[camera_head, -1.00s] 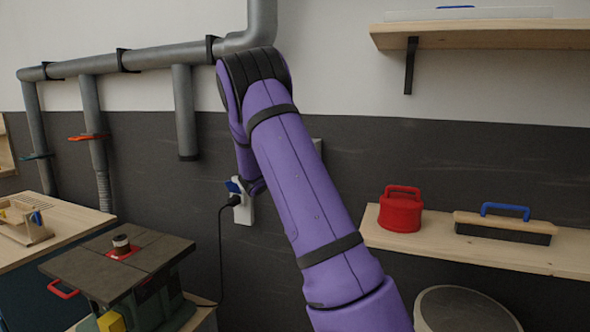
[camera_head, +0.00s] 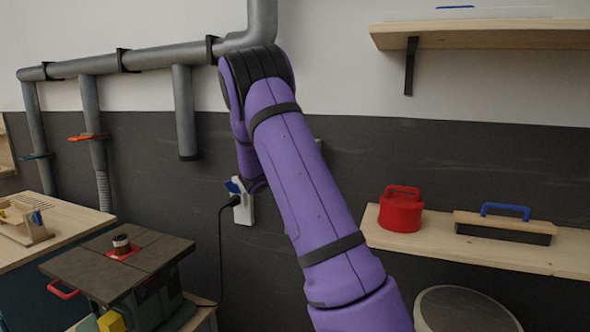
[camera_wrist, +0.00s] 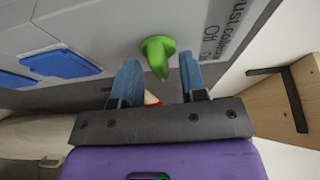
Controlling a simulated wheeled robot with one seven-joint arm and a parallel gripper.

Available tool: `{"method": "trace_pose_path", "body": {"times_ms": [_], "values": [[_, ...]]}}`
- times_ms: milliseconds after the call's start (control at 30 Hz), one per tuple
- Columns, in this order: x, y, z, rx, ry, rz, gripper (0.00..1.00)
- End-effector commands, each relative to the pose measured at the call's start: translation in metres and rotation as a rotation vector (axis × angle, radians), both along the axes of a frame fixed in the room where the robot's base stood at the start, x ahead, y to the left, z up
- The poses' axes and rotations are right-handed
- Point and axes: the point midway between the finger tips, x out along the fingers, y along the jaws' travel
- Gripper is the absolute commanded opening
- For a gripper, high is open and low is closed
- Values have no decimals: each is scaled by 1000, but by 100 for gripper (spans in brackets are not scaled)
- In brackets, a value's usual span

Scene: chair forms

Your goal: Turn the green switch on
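The green switch (camera_wrist: 158,55) is a knob on a light grey panel (camera_wrist: 105,22) in the wrist view. Printed lettering on the panel beside it reads partly "ust coll" and "Off". My gripper (camera_wrist: 160,82) has its two blue fingers apart, with a gap between them. The switch is just ahead of the fingertips, roughly in line with that gap, and looks apart from them. In the head view my purple arm covers the switch and most of the panel.
Two blue flaps (camera_wrist: 62,64) are on the same panel. A wooden shelf (camera_head: 480,36) on a black bracket hangs at upper right. A lower shelf (camera_head: 480,245) holds a red container (camera_head: 401,212) and a brush (camera_head: 504,228). A machine table (camera_head: 118,262) stands at lower left.

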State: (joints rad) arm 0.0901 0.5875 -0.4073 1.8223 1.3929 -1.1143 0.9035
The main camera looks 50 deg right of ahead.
Motion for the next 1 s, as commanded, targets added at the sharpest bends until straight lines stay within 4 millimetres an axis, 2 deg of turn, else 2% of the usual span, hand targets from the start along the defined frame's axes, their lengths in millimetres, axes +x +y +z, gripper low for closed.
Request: {"method": "trace_pose_path", "body": {"times_ms": [167,267,700,833,1000], "values": [[0,2,0,0,0,1,39],[1,10,1,0,0,2,39],[0,86,0,0,1,2,39],[1,101,0,0,0,1,39],[0,108,1,0,0,0,39]]}}
